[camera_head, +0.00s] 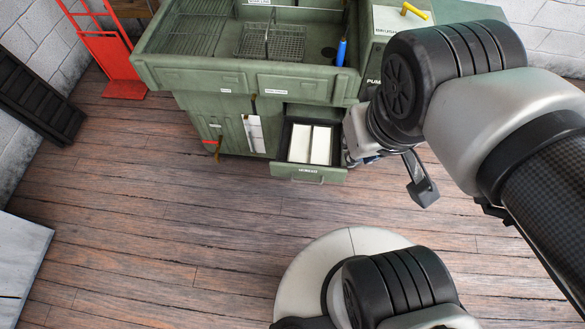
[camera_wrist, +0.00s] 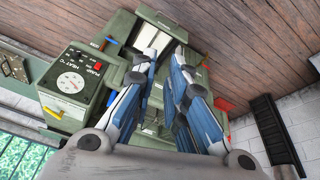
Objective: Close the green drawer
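The green drawer (camera_head: 308,174) is pulled out from the front of the green cabinet (camera_head: 190,80), low down. Two white rectangular items (camera_head: 310,143) lie inside it. The drawer also shows in the wrist view (camera_wrist: 138,41), beyond my fingers. My gripper (camera_wrist: 165,62) is open, with its blue and grey fingers apart and nothing held between them. In the head view my gripper is mostly hidden behind my wrist, close to the drawer's right side. I cannot tell whether it touches the drawer.
The cabinet top has a basin with a wire basket (camera_head: 270,42) and a blue item (camera_head: 341,51). A control box with a dial (camera_wrist: 72,83) is beside it. A red hand truck (camera_head: 107,50) stands at the left. The wooden floor (camera_head: 170,210) before the drawer is clear.

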